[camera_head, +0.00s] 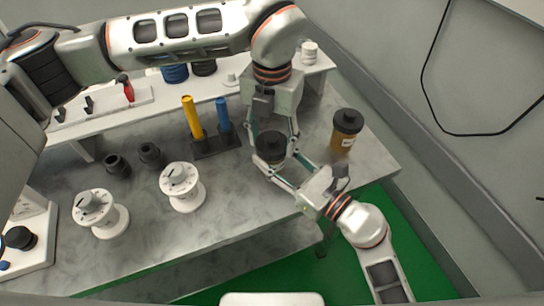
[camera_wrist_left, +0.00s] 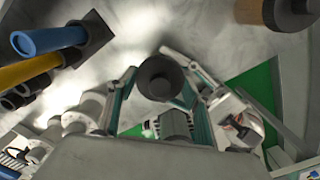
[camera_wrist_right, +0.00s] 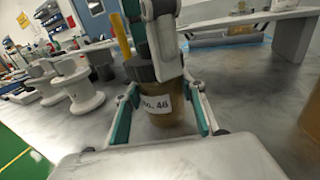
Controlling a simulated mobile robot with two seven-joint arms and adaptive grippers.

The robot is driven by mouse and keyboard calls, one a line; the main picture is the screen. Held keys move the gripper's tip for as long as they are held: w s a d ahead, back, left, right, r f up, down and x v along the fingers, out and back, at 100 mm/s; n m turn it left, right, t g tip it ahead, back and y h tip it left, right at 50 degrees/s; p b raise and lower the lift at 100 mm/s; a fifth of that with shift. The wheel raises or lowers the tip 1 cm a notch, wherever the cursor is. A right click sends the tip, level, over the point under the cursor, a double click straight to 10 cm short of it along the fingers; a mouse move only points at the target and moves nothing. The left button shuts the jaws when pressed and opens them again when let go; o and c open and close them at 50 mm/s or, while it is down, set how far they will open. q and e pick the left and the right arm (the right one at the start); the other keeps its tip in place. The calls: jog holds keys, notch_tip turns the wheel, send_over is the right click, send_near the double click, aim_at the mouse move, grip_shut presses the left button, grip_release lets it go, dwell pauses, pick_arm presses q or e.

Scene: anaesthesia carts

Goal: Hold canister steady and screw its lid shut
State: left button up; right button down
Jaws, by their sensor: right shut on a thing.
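The amber canister (camera_wrist_right: 165,118) stands upright on the grey table, with a white "No. 46" label facing the right wrist view. Its round dark lid (camera_wrist_left: 160,78) sits on top and also shows in the head view (camera_head: 271,146). My right gripper (camera_head: 270,165) is shut on the canister body, with one finger on each side in the right wrist view. My left gripper (camera_head: 275,135) points down from above, its fingers spread on either side of the lid. One left finger partly hides the lid in the right wrist view. The seating of the lid is hidden.
A second amber canister (camera_head: 344,136) with a black lid stands to the right, near the table edge. A rack (camera_head: 216,148) with yellow and blue cylinders stands to the left. Two white spools (camera_head: 182,188) and black cups (camera_head: 152,155) are farther left.

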pick_arm(q)
jog(key=o, duration=1.3)
jog(key=shift+r, duration=0.1)
notch_tip(320, 180, up, 12)
jog(key=shift+f, duration=0.1)
pick_arm(e)
jog(key=c, duration=1.2)
grip_release()
jog(key=v, duration=1.2)
